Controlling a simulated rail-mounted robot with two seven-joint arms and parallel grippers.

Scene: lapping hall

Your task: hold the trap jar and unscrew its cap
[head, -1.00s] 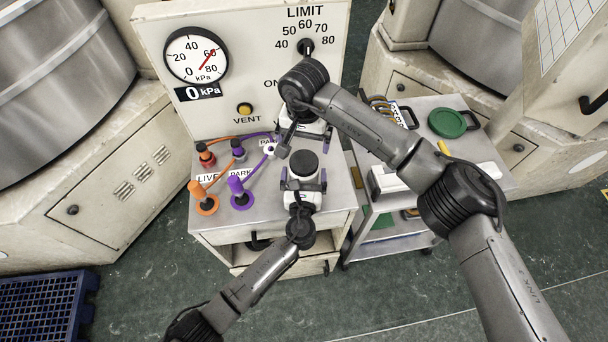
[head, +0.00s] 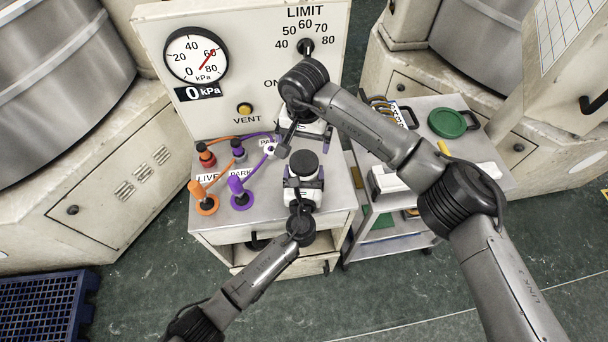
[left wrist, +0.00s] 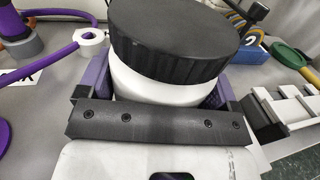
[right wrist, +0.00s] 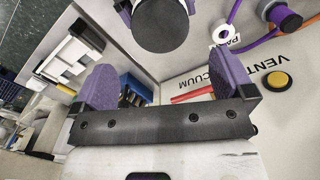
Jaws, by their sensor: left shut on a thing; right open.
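The trap jar has a round black ribbed cap (head: 304,162) and a white body (left wrist: 150,88). It stands upright on the grey cabinet top, in front of the panel. My left gripper (head: 303,187) is shut on the jar body below the cap, with a purple finger on each side in the left wrist view. My right gripper (right wrist: 168,82) is open and empty. It is behind the jar in the head view, apart from the cap, which also shows at the top of the right wrist view (right wrist: 158,25).
An orange plug (head: 207,203) and a purple plug (head: 240,196) with hoses stand left of the jar. The panel behind carries a gauge (head: 196,56) and a yellow vent button (head: 244,109). A trolley (head: 455,157) with a green round item (head: 447,123) stands at right.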

